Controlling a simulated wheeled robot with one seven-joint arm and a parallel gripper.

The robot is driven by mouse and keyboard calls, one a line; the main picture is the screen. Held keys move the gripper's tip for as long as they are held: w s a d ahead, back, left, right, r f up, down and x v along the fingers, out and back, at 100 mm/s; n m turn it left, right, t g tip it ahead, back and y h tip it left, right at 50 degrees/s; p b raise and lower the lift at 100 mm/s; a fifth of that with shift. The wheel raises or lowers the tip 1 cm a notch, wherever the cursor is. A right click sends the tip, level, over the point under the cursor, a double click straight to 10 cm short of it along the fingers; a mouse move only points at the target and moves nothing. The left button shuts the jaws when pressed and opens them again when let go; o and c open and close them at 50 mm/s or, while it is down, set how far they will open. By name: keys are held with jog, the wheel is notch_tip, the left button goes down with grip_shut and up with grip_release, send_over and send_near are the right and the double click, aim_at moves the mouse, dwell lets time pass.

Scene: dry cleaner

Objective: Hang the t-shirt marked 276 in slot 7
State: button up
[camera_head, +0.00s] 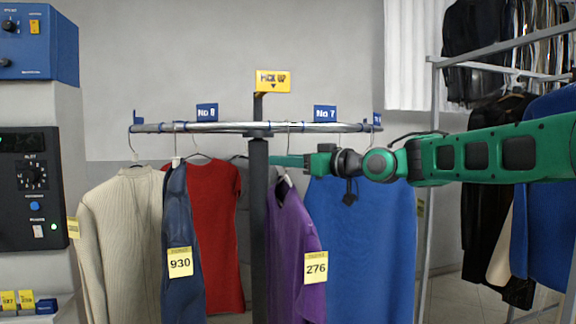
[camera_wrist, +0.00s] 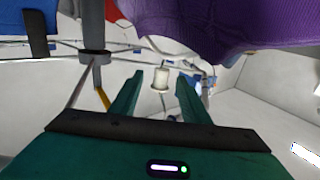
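The t-shirt marked 276 is purple (camera_head: 287,250). It hangs on a hanger (camera_head: 287,178) under the round rail, just left of the blue No 7 sign (camera_head: 325,112), its yellow tag (camera_head: 316,267) facing me. The hanger's wire rises to the rail near that sign. My gripper (camera_head: 275,160) is level with the hanger's top, below the rail, with its fingers pointing left. In the wrist view, my gripper (camera_wrist: 160,77) has its fingers apart with nothing held between them.
The rail (camera_head: 215,127) stands on a dark post (camera_head: 258,220) with a yellow pick-up sign (camera_head: 273,81). A beige sweater (camera_head: 125,240), a blue garment (camera_head: 178,225) tagged 930 and a red garment (camera_head: 215,230) hang left. A large blue garment (camera_head: 365,250) hangs right.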

jog(key=v, duration=1)
jog(key=shift+d, duration=0.35)
jog(key=shift+s, duration=0.2)
jog(key=s+d, duration=0.2)
jog(key=s, duration=0.5)
jog(key=s+d, duration=0.2)
jog(key=s, duration=0.6)
jog(key=shift+d, duration=0.3)
jog(key=shift+s, duration=0.15)
